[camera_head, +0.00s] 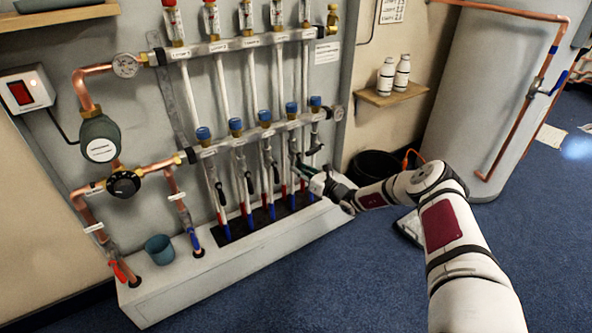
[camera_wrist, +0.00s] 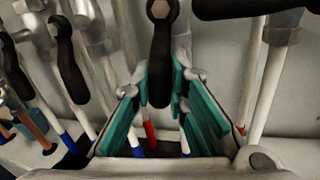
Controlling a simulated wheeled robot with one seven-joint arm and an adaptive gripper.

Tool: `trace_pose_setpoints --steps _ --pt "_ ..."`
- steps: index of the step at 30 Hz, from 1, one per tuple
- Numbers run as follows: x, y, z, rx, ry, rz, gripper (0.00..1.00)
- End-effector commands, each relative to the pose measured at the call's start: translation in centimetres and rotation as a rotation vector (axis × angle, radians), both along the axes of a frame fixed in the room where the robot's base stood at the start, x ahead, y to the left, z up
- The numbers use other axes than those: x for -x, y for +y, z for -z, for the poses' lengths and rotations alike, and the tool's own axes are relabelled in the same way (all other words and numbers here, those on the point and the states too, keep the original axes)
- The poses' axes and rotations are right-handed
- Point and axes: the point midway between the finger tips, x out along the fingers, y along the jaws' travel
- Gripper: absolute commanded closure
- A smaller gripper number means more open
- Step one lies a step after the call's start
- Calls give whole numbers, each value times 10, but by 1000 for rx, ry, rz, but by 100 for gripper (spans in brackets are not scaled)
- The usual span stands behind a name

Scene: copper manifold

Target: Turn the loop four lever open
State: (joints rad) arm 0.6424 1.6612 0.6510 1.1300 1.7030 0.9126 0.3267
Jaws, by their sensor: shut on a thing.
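The loop four lever, a black handle with a bolt at its top, hangs straight down between my fingertips in the wrist view (camera_wrist: 160,50). It is the fourth from the left under the blue caps; in the head view my gripper (camera_head: 304,166) largely hides it. My gripper's teal pads (camera_wrist: 161,88) are shut on the lower part of this lever, one on each side. The copper manifold's lower bar (camera_head: 250,134) carries the valves. I cannot read the loop labels on it.
To the right, another black lever (camera_wrist: 245,8) lies crosswise, close to my gripper. To the left, black levers (camera_wrist: 68,60) hang down near vertical pipes. A white ledge (camera_head: 265,243) runs below. A black bin (camera_head: 373,165) stands to the right.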

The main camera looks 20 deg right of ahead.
Motion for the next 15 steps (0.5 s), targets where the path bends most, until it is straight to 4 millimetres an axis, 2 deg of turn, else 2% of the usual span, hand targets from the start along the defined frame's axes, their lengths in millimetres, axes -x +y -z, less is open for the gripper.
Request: trace_pose_setpoints --steps 6,15 --pt "-2 -6 -1 97 -32 0 100" --pt "-3 -8 0 150 -49 0 100"
